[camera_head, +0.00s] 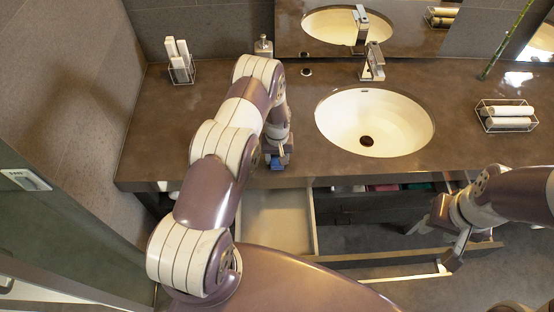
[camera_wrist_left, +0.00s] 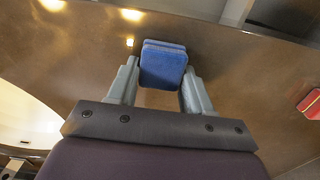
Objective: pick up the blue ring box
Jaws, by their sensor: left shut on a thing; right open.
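The blue ring box (camera_wrist_left: 163,66) is a small blue block with rounded corners and a seam near its upper edge in the left wrist view. My left gripper (camera_wrist_left: 160,82) is shut on it, one finger on each side. In the head view, the box (camera_head: 277,162) shows as a small blue patch at the tip of my left gripper (camera_head: 278,152), near the counter's front edge, left of the sink. I cannot tell whether it touches the counter. My right gripper (camera_head: 432,240) is open and empty at the right, beside the open drawer.
The brown counter (camera_head: 230,160) holds a white sink (camera_head: 350,125), a faucet (camera_head: 373,62), a wire rack of bottles (camera_head: 180,65) and a rack of rolled towels (camera_head: 507,115). Open drawers (camera_head: 275,220) stick out below. A red item (camera_wrist_left: 309,101) lies at the right in the wrist view.

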